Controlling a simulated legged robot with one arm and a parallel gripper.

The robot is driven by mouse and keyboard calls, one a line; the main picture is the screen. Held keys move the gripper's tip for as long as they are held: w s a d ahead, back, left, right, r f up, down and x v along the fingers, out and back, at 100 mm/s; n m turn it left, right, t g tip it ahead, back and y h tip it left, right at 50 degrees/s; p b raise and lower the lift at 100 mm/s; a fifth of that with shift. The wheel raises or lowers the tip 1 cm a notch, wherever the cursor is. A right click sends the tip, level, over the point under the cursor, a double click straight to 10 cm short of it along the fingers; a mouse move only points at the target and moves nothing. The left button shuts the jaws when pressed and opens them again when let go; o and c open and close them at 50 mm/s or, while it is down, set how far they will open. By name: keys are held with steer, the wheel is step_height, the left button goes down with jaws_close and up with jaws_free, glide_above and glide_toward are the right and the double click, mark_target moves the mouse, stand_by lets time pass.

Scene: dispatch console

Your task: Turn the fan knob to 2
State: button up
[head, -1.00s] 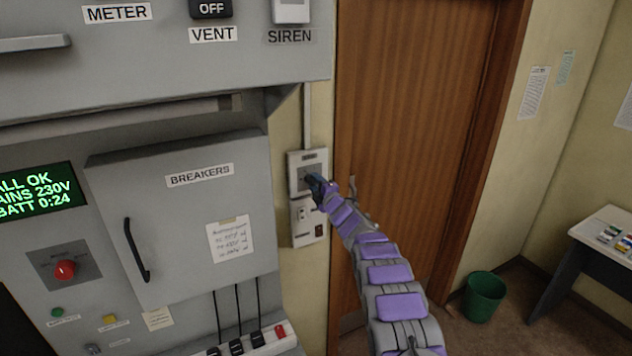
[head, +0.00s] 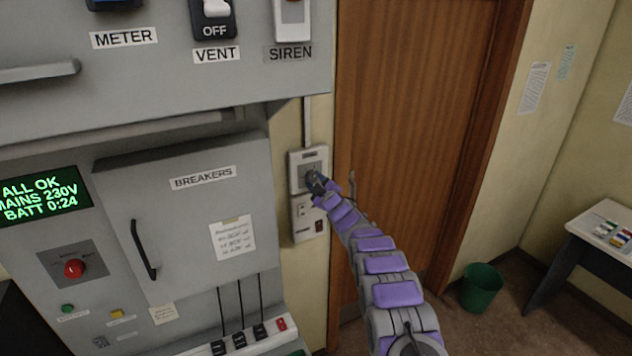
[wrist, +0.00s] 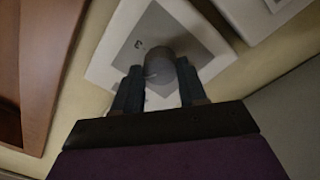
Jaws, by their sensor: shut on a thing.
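The fan control is a pale square plate (head: 308,158) on the wall between the grey console and the wooden door. In the wrist view its knob (wrist: 160,66) is a round grey shape on a grey dial face (wrist: 206,42) inside the white plate (wrist: 106,62). My gripper (head: 316,182) is at the plate in the head view and hides the knob there. In the wrist view its two fingers (wrist: 158,88) stand on either side of the knob, shut on it. A "3" shows on the dial beside the knob; the pointer's setting cannot be read.
A socket plate (head: 308,218) is just below the fan plate. The grey console with its breaker door (head: 190,240) stands to the left. The wooden door (head: 415,120) is to the right, with a green bin (head: 481,288) and a table (head: 600,240) beyond.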

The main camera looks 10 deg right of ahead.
mark_target(314, 179)
steer(key=shift+f, duration=0.35)
steer(key=o, duration=1.1)
steer(key=shift+w+r, duration=0.1)
steer(key=shift+c, duration=0.2)
steer(key=shift+r, duration=0.1)
steer(key=shift+s, duration=0.2)
steer(key=shift+b+v, duration=0.6)
steer(key=shift+v, duration=0.9)
steer(key=b+v, duration=0.2)
steer(key=v, duration=1.2)
steer(key=shift+b, duration=0.4)
